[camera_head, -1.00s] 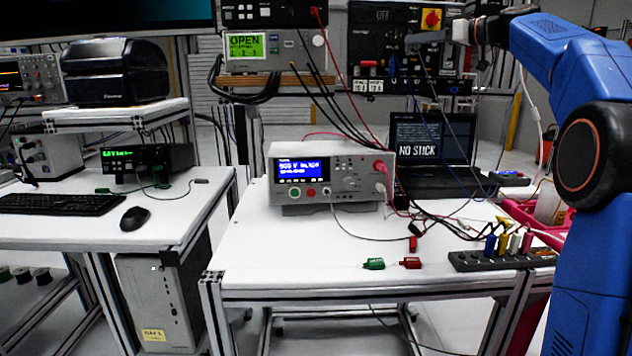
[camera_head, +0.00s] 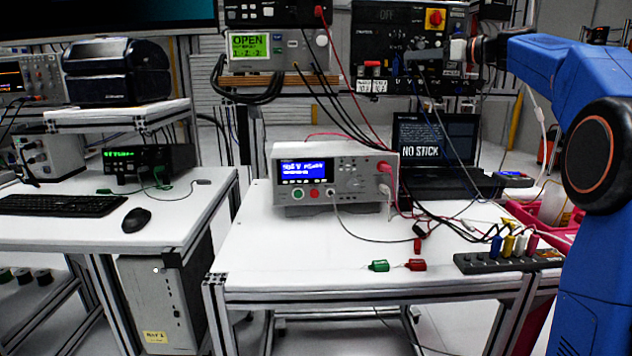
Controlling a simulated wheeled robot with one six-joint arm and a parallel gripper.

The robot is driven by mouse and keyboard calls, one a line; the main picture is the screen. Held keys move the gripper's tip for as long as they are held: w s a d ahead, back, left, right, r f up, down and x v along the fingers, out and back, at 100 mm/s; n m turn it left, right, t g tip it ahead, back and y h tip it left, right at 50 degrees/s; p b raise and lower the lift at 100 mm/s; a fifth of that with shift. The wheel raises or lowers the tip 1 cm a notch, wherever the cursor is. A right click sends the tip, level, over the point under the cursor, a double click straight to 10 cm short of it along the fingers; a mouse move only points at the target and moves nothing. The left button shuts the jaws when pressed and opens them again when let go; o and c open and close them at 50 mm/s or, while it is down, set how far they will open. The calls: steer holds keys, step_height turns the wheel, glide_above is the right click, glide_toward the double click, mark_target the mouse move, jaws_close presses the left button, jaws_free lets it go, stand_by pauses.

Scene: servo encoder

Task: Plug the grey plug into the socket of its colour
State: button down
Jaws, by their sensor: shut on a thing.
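My gripper (camera_head: 412,56) is in front of the black panel (camera_head: 372,32) at the upper right, with its fingers pointing left. It is shut on the grey plug, which is too small and too close in colour to the fingers to make out. A thin cable hangs below the fingers. The panel has a row of small coloured sockets or plugs low on its face, among them red ones (camera_head: 372,67) left of the fingers. I cannot tell which socket is grey, or whether the plug touches the panel.
The panel also has a yellow and red knob (camera_head: 435,18). Below are a laptop (camera_head: 436,145), a grey bench instrument (camera_head: 333,172) and a black strip (camera_head: 507,260) with several coloured plugs.

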steer(key=shift+f, duration=0.25)
stand_by(0.3)
steer(key=shift+f, duration=0.75)
steer(key=shift+f, duration=0.15)
stand_by(1.4)
steer(key=c, duration=1.7)
jaws_free()
steer(key=shift+r, duration=3.5)
